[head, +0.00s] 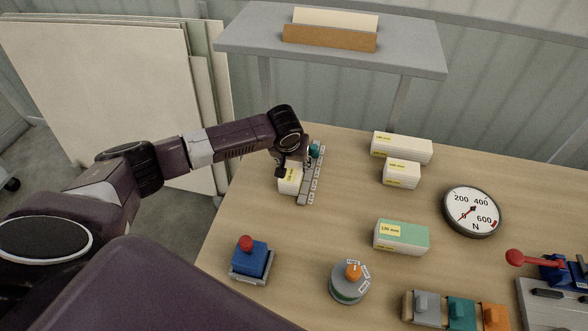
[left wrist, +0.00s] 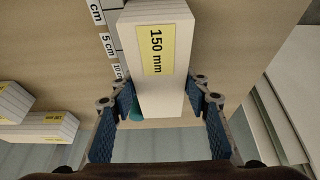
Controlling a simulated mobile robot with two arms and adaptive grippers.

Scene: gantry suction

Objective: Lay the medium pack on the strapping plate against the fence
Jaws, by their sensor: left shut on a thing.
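A white pack (left wrist: 158,85) with a yellow 150 mm label is between the two blue fingers of my left gripper (left wrist: 160,125). My left gripper (head: 290,170) is shut on this pack (head: 289,185) beside a labelled measuring strip (head: 316,178). The gripper hides the pack's far part in the head view. I cannot tell whether the pack touches the table. A grey plate (head: 530,310) with a blue, red-handled device (head: 553,270) is at the lower right, cut off by the picture edge. I cannot make out its fence. My right gripper is out of view.
Two white packs (head: 401,147) (head: 401,174) and a green-topped pack (head: 401,237) lie on the table. A dial gauge (head: 472,211), red-button box (head: 251,258), orange-knob dial (head: 350,281) and coloured blocks (head: 460,312) also stand there. The table's middle is clear.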

